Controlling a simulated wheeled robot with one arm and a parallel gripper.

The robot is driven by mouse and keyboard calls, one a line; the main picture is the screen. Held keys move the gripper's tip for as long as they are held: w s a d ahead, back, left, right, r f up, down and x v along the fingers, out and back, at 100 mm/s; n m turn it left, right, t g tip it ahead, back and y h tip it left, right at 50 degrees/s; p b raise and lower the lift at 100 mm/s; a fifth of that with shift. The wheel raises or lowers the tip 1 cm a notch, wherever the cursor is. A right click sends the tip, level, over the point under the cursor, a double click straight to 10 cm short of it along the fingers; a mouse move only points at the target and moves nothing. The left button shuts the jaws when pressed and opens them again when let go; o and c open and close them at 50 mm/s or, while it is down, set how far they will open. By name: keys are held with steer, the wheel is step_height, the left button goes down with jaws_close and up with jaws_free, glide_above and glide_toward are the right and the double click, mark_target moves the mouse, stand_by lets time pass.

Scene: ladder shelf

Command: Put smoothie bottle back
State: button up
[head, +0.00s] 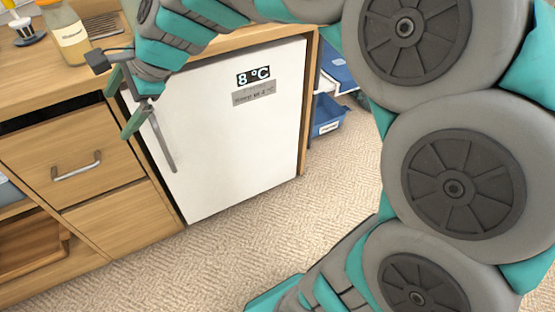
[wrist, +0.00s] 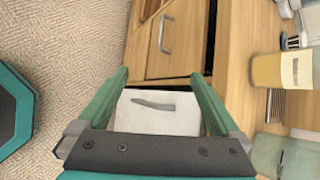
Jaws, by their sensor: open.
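The smoothie bottle (head: 71,38), filled with something yellow-orange, stands on the wooden counter at the upper left of the head view. In the wrist view the bottle (wrist: 281,71) is at the right edge. Below the counter is a small white fridge (head: 235,130) with its door shut and a grey bar handle (head: 163,142). My gripper (head: 117,115) is open and empty at the fridge's upper left, close to the handle. In the wrist view the handle (wrist: 152,105) shows between the green fingers (wrist: 160,75); I cannot tell whether they touch it.
A display on the fridge reads 8 °C, above a label (head: 254,94) reading "Keep at 4 °C". Wooden drawers (head: 75,165) are left of the fridge. A brush (head: 25,30) stands by the bottle. A blue bin (head: 327,115) is beyond the fridge. Carpet (head: 280,220) in front is clear.

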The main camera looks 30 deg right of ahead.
steer(key=s+d+f+n+g+h, duration=0.2)
steer(key=s+d+f+n, duration=0.3)
steer(key=s, duration=0.4)
steer(key=s+d+f+n+g+h, duration=0.2)
steer(key=s+d+f+n, duration=0.3)
steer(key=s, duration=0.5)
steer(key=s+d+f+n+g+h, duration=0.3)
steer(key=s+d+f+n, duration=0.2)
steer(key=s, duration=0.5)
steer(key=shift+d+f+n, duration=0.2)
steer(key=shift+d+n, duration=0.3)
steer(key=shift+d, duration=0.05)
